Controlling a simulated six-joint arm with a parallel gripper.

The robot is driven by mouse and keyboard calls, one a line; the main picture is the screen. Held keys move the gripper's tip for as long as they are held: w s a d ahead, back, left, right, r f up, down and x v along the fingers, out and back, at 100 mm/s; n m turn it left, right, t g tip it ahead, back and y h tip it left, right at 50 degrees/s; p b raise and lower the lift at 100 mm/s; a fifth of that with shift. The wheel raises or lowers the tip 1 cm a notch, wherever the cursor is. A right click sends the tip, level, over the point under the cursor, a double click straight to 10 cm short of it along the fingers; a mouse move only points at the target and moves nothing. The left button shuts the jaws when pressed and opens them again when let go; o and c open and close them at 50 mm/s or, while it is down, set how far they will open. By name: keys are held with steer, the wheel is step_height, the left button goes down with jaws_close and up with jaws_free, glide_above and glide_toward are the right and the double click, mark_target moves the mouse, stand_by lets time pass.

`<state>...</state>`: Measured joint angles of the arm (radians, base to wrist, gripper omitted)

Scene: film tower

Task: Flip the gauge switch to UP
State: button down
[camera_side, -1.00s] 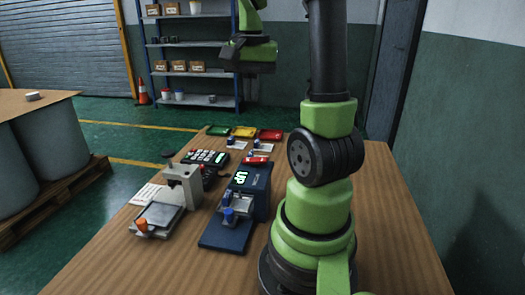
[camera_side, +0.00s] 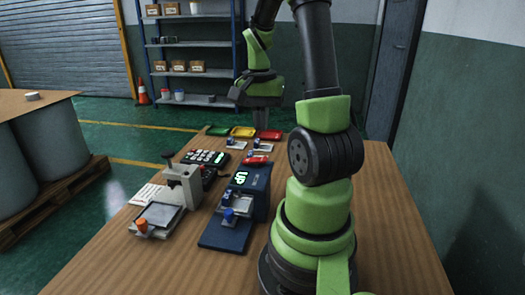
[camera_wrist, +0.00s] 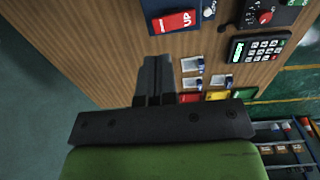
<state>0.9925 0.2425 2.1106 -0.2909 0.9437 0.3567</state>
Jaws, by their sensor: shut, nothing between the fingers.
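The gauge (camera_side: 258,190) is a dark blue block with a lit green "UP" on its face and a low blue base in front. Its red switch (camera_side: 257,160) lies on top; in the wrist view the red switch (camera_wrist: 172,21) has a white "UP" mark beside it. Which way the switch is tilted I cannot tell. My gripper (camera_side: 266,103) hangs above and beyond the gauge, apart from it. In the wrist view the dark fingers of my gripper (camera_wrist: 155,62) are together and hold nothing.
Green (camera_side: 217,130), yellow (camera_side: 243,132) and red (camera_side: 270,135) trays lie at the table's far edge, with small white cards nearer. A keypad (camera_side: 205,157) and a grey fixture (camera_side: 183,180) with an orange knob stand left of the gauge. The table's right side beside my base is bare.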

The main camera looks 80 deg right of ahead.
mark_target(263, 159)
step_height(263, 159, down, 8)
steer(key=shift+s+r, duration=0.15)
stand_by(0.4)
steer(key=shift+s+f, duration=0.1)
steer(key=shift+f, duration=0.1)
steer(key=shift+r, duration=0.15)
steer(key=shift+r, duration=0.7)
steer(key=shift+r, duration=0.1)
steer(key=shift+r, duration=0.25)
step_height(263, 159, up, 13)
steer(key=s, duration=0.2)
steer(key=shift+s, duration=0.4)
